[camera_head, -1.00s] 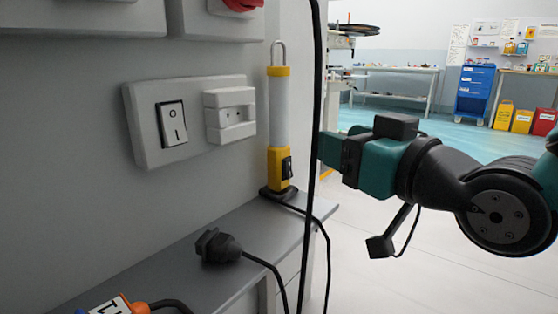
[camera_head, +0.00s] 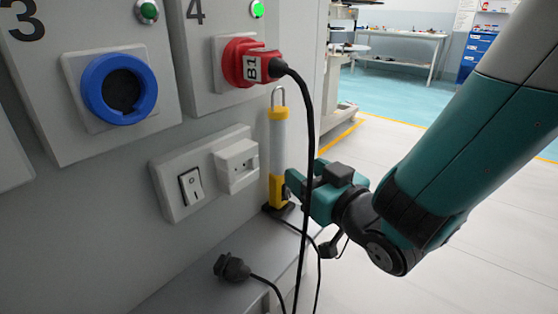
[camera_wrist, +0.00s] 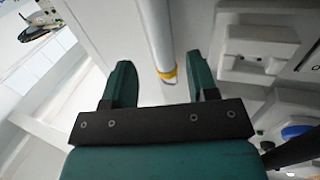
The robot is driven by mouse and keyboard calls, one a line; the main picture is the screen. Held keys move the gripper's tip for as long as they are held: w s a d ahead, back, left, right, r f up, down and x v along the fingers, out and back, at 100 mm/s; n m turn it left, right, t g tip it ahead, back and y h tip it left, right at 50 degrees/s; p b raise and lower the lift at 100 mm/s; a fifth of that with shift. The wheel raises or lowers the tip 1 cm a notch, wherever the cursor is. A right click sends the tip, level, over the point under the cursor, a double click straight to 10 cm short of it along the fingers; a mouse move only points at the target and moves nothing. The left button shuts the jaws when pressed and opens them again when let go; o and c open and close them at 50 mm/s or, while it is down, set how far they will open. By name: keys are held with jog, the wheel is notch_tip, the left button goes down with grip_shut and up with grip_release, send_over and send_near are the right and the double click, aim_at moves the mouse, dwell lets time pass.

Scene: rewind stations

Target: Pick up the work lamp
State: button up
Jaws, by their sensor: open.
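The work lamp (camera_head: 278,150) stands upright on the grey shelf against the wall, with a hook on top, a pale tube and a yellow lower body. In the wrist view its tube (camera_wrist: 158,35) and a yellow band show between the two fingers, with a gap on each side. My gripper (camera_wrist: 163,78) is open. In the head view my gripper (camera_head: 291,186) is at the right side of the lamp's lower body. Its fingertips are partly hidden there, so I cannot tell whether they touch it.
A black cable hangs from the red plug (camera_head: 250,64) in front of my gripper. A wall plate with a switch (camera_head: 191,186) and a white socket (camera_head: 237,166) is left of the lamp. A black plug (camera_head: 231,268) lies on the shelf (camera_head: 190,282). The floor at right is open.

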aim_at(284, 154)
jog(key=p+x, duration=0.2)
jog(key=x, duration=0.2)
jog(key=shift+w+a, duration=0.1)
jog(key=p+x, duration=0.4)
jog(key=p, duration=0.1)
jog(key=shift+w+r, duration=0.1)
jog(key=shift+r, duration=0.1)
jog(key=shift+w+a+f+p, duration=0.3)
jog(key=shift+w+p, duration=0.1)
jog(key=shift+p, duration=0.15)
grip_shut()
